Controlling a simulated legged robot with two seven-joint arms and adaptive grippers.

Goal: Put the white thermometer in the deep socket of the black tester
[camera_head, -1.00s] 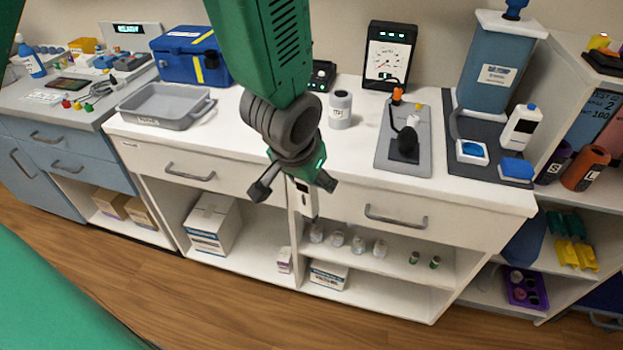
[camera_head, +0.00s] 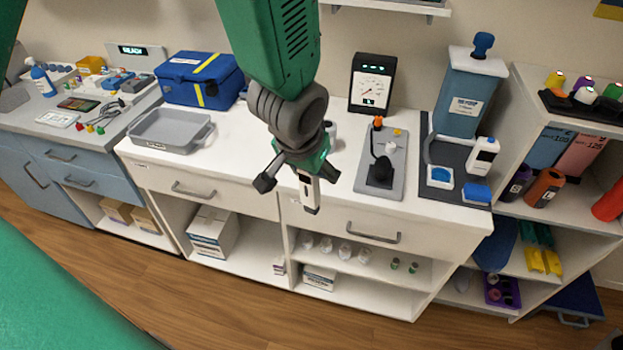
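My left gripper (camera_head: 297,180) hangs near the middle, in front of the white counter's front edge as seen. Its dark fingers are spread around a white stick-like thing with a dark lower tip, which looks like the white thermometer (camera_head: 309,192). It points down and seems held. A black upright box with a round dial (camera_head: 372,84) stands at the back of the counter, right of the gripper. I cannot tell whether it is the black tester, and no deep socket shows on it. My green arm covers the counter's back middle. My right gripper is out of view.
A grey plate (camera_head: 398,180) with a black device, a blue dispenser (camera_head: 459,102) on a dark mat and a white bottle (camera_head: 482,155) stand right. A grey tray (camera_head: 148,140) and blue case (camera_head: 196,79) stand left. A grey canister (camera_head: 330,127) is partly hidden behind the gripper.

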